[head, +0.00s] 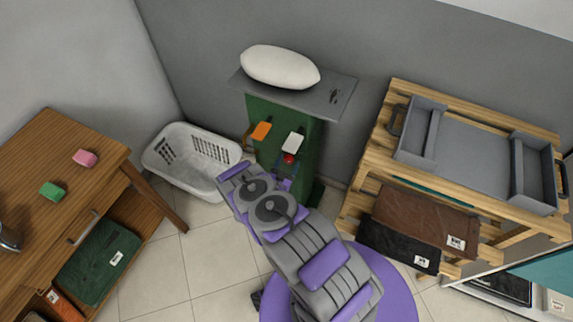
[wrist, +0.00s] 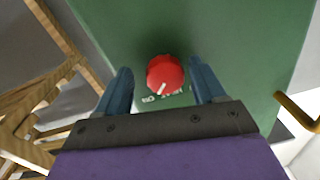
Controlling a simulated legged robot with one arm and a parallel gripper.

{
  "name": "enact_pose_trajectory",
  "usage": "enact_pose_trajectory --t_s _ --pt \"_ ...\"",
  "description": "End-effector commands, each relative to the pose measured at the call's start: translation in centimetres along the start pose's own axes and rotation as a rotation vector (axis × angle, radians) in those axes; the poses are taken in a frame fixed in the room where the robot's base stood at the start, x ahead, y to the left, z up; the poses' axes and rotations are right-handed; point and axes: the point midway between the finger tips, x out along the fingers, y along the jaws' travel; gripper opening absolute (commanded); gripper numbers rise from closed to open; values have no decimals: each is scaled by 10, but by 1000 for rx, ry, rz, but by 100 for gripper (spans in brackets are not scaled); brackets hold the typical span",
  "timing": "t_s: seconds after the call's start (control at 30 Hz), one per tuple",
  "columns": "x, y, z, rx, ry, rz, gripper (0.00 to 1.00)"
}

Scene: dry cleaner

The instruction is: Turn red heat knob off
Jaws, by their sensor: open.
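The red heat knob (wrist: 165,74) is on the green panel (wrist: 205,30) of the press stand, and a white pointer line shows on its lower part. White lettering sits just below it, partly hidden by my gripper. In the wrist view, my gripper (wrist: 162,82) is open, with one blue finger on each side of the knob and visible gaps between. I cannot tell whether the fingertips reach the panel. In the head view, the knob (head: 289,159) shows just beyond my gripper (head: 284,171), on the front of the green stand (head: 265,113).
An orange piece (head: 261,131) and a white piece (head: 293,143) are on the stand above the knob. A white pillow-shaped pad (head: 280,67) lies on the grey top. A white basket (head: 185,155) stands left, and a wooden rack (head: 377,165) stands right.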

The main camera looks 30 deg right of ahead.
Motion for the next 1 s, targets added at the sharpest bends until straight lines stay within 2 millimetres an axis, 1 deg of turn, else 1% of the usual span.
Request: enact_pose_trajectory --t_s 0.03,0.07,0.3,0.6,0.63,1.0 --pt "-1 -1 0 -1 1 -1 69" --pt "-2 -2 0 -2 2 -2 66" --pt "-5 -5 0 -5 5 -4 43" --pt "-3 -5 0 0 2 -6 15" --pt "-2 -5 0 0 2 -6 13" --pt "-1 -5 0 0 4 -5 13"
